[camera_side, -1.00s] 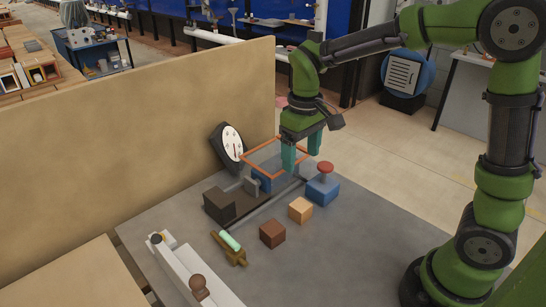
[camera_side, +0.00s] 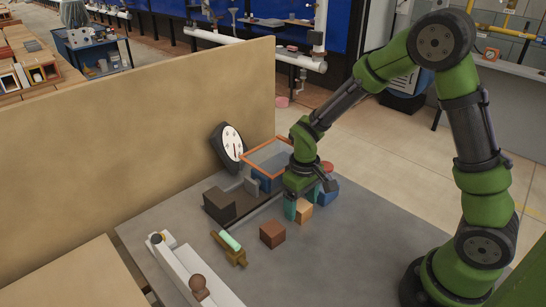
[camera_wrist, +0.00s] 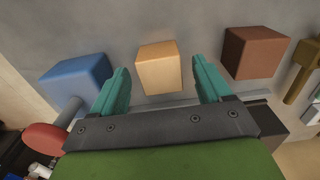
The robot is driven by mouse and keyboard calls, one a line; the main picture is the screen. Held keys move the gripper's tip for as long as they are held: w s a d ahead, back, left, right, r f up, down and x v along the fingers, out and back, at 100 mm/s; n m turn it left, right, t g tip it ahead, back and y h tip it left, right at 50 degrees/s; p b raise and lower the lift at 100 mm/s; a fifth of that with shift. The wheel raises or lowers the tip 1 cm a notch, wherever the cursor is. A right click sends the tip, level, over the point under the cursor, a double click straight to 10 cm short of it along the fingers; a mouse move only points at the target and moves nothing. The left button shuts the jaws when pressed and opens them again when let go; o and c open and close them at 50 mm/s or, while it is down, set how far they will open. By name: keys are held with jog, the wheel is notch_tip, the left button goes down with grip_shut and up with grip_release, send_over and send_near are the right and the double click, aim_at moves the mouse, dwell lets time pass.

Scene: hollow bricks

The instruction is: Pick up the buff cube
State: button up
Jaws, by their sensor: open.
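The buff cube (camera_side: 304,212) sits on the grey table, partly hidden behind my gripper in the side view. In the wrist view the buff cube (camera_wrist: 159,68) lies between the lines of my two teal fingers, a little beyond their tips. My gripper (camera_wrist: 162,64) is open and empty, with one finger to each side of the cube. In the side view my gripper (camera_side: 301,208) is low over the table, right at the cube. I cannot tell whether a finger touches it.
An orange-rimmed bin (camera_side: 268,153), a dark block (camera_side: 219,206) and a dial (camera_side: 230,142) are behind. The table's front right is clear.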

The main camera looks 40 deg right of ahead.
jog(key=shift+f, duration=0.75)
jog(key=c, duration=1.1)
jog(key=shift+r, duration=0.1)
jog(key=shift+c, duration=0.2)
